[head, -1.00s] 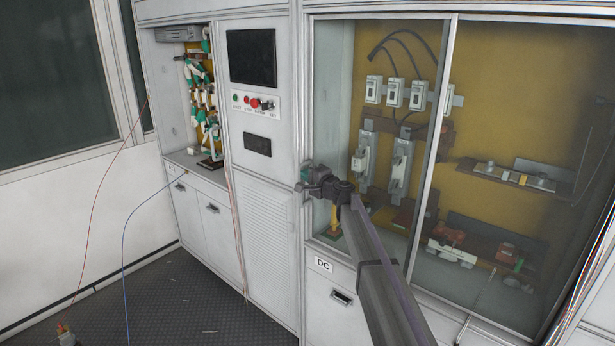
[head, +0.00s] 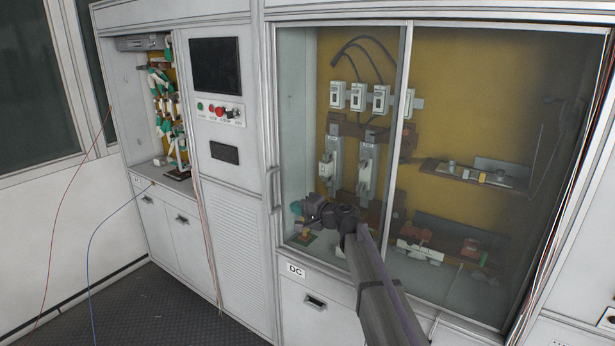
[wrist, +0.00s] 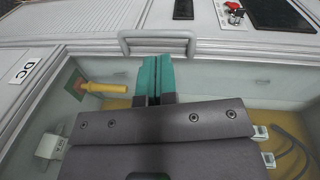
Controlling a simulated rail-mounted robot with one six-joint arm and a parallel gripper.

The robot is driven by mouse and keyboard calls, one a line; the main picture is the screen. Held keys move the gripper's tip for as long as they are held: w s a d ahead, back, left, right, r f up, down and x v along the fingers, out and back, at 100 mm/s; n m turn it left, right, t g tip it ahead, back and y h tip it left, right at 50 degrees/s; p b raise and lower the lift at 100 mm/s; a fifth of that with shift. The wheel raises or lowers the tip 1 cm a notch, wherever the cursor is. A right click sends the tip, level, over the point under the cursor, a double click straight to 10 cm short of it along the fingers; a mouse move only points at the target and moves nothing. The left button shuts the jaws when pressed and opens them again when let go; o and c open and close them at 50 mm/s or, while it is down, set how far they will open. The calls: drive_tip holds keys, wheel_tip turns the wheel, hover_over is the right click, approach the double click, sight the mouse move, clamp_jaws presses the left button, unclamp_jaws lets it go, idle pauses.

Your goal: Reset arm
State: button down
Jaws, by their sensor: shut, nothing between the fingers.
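My gripper (head: 297,208) is in front of the lower left part of the glass-fronted DC cabinet (head: 262,90). It is empty, and its teal fingertips (wrist: 156,75) are closed together in the wrist view. The fingertips point at the grey door handle (wrist: 158,41) and look apart from it. In the head view the handle (head: 273,186) is to the left of my gripper. My arm (head: 375,275) reaches up from the bottom of the picture. I cannot tell whether the gripper is inside the cabinet opening or just outside it.
A yellow post (wrist: 105,87) on a green base stands near the fingers. Switches (head: 368,168) and fuse shelves (head: 480,175) are inside the cabinet. A control panel with buttons (head: 218,111) is to the left. Red and blue wires (head: 90,255) hang at the left. The floor (head: 150,312) there looks clear.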

drive_tip(key=s+d+f+n+g+h, duration=0.2)
drive_tip(key=s+f+g, duration=0.15)
drive_tip(key=s, duration=0.35)
drive_tip(key=s+d+f+n+g+h, duration=0.2)
drive_tip(key=s+f+n, duration=0.15)
drive_tip(key=s, duration=0.35)
drive_tip(key=s+d+f+g+h, duration=0.2)
drive_tip(key=s+d+f+h, duration=0.2)
drive_tip(key=s+d, duration=0.6)
drive_tip(key=s+d+f+g+h, duration=0.1)
drive_tip(key=s+d+f+h, duration=0.3)
drive_tip(key=s+d, duration=0.6)
drive_tip(key=s+h, duration=0.1)
drive_tip(key=s, duration=0.2)
drive_tip(key=shift+s+g+h, duration=0.3)
drive_tip(key=shift+s+g, duration=0.05)
drive_tip(key=shift+s, duration=0.05)
drive_tip(key=c, duration=1.8)
unclamp_jaws()
